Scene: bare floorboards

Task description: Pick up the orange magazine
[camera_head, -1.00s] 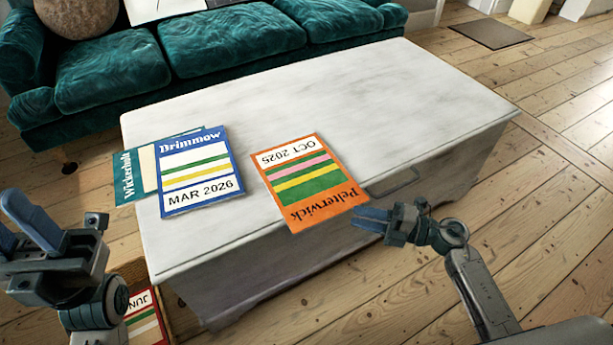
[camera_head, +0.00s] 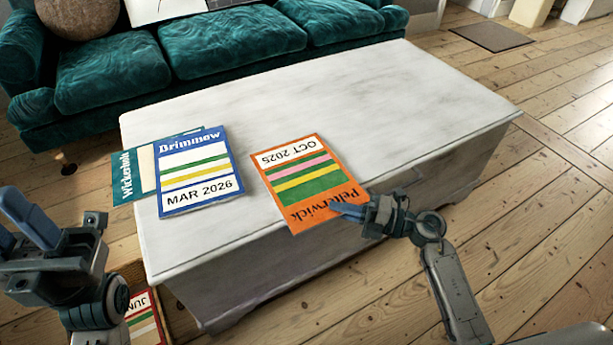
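The orange magazine (camera_head: 307,184), marked Pelterwick and OCT 2025, lies flat on the white chest-like table (camera_head: 330,110). Its near corner sticks out past the table's front edge. My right gripper (camera_head: 346,211) is at the magazine's near right corner, its blue fingertips overlapping that corner in the picture. I cannot tell whether the fingers are around the corner or just beside it, nor how far apart they are. My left gripper (camera_head: 22,222) is at the left edge of the view, away from the magazine, with its blue fingers apart and nothing between them.
A blue Drimmow magazine (camera_head: 198,172) overlaps a teal magazine (camera_head: 126,178) at the table's left. Another magazine (camera_head: 146,318) lies low at the bottom left, partly hidden by my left arm. A teal sofa (camera_head: 230,45) stands behind. The table's right part is clear.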

